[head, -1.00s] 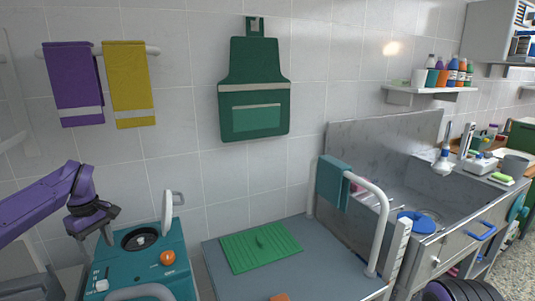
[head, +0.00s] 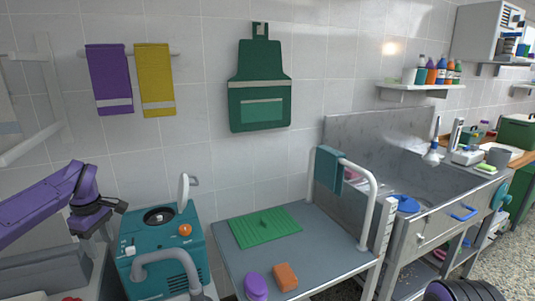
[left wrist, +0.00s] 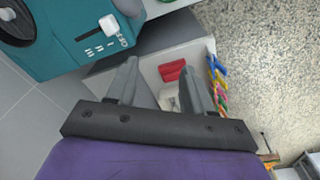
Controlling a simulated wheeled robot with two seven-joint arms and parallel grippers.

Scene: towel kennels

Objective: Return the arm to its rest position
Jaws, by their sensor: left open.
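My left arm comes in from the left in the head view, bent, with its purple forearm rising to a dark wrist. My left gripper (head: 118,207) is just left of the teal machine (head: 170,235), apart from the hanging towels. In the left wrist view its two grey fingers (left wrist: 158,66) are spread with nothing between them. Below them shows a pale bin (left wrist: 150,78) with a red item (left wrist: 172,70) in it. The teal machine also shows there at upper left (left wrist: 65,35). My right gripper is not seen.
A purple towel (head: 108,75) and a yellow towel (head: 155,75) hang on a wall rail. A grey table (head: 235,262) holds a green mat (head: 265,227), a purple object (head: 256,286) and an orange block (head: 286,276). A steel sink (head: 405,175) stands right.

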